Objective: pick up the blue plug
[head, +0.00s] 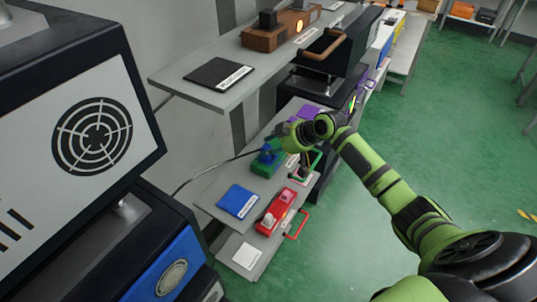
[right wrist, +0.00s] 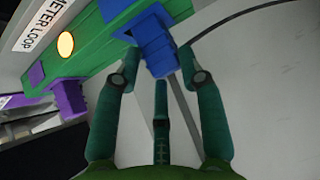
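The blue plug (head: 267,157) sits at the green fixture (head: 266,168) on the lower shelf. In the right wrist view the blue plug (right wrist: 153,45) is at the top centre, against the green fixture (right wrist: 90,60) labelled "METER LOOP". My right gripper (head: 281,146) is close beside the plug in the head view. In the right wrist view its fingers (right wrist: 158,70) are spread, with the plug's lower end just beyond and between the tips. I cannot tell whether any finger touches it. My left gripper is not in view.
A dark cable (head: 215,172) runs along the wall towards the plug. A red fixture (head: 278,211) with a red handle and a blue mat (head: 237,201) are nearby on the shelf. An upper shelf (head: 222,97) overhangs behind. A large dark cabinet (head: 75,130) stands at left. Green floor (head: 450,140) is open at right.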

